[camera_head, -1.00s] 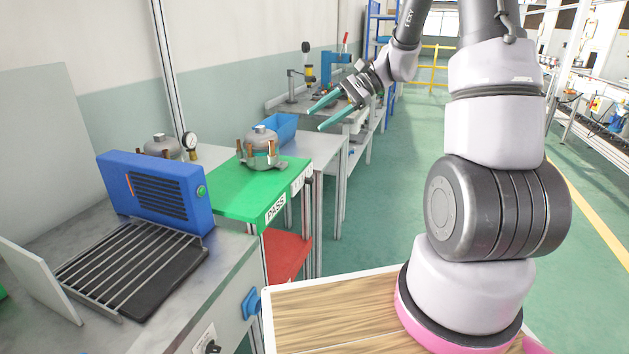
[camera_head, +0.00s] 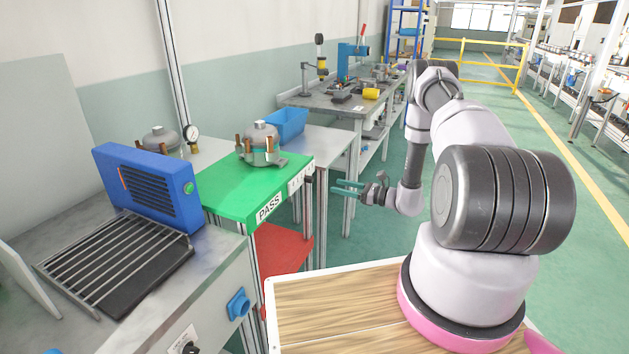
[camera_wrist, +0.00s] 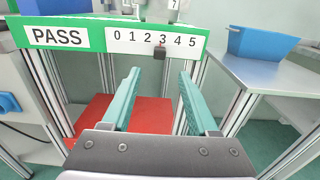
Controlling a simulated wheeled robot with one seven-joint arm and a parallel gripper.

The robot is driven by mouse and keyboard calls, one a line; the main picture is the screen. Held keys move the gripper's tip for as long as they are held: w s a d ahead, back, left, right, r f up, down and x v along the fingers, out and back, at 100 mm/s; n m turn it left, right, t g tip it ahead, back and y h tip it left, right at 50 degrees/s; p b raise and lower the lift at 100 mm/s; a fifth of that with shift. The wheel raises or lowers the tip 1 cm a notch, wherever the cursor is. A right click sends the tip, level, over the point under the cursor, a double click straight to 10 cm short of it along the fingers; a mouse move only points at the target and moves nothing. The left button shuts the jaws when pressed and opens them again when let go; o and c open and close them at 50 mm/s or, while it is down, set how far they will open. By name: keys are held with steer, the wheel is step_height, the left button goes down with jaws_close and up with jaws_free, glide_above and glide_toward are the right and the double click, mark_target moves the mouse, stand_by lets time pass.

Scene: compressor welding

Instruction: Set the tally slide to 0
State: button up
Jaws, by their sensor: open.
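The tally slide is a small black block (camera_wrist: 160,53) on the front edge of the green PASS table (camera_wrist: 20,35). It sits below the 3 on the white 0-to-5 number strip (camera_wrist: 122,41). In the head view the slide (camera_head: 308,180) is a dark knob at the table's right end. My gripper (camera_wrist: 160,76) has its two teal fingers apart and empty. In the wrist view the fingertips point at the table edge, one on each side of the slide and short of it. My gripper (camera_head: 336,188) is right of the table in the head view.
A compressor (camera_head: 262,145) stands on the green table top. A red lower shelf (camera_wrist: 95,115) is below. A blue bin (camera_wrist: 262,43) stands on the grey table to the right. A blue heater box (camera_head: 150,187) and wire rack are at left. The aisle floor is clear.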

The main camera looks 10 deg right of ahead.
mark_target(313, 180)
steer(key=x, duration=1)
steer(key=shift+w+a, duration=0.25)
jaws_close()
stand_by(1.0)
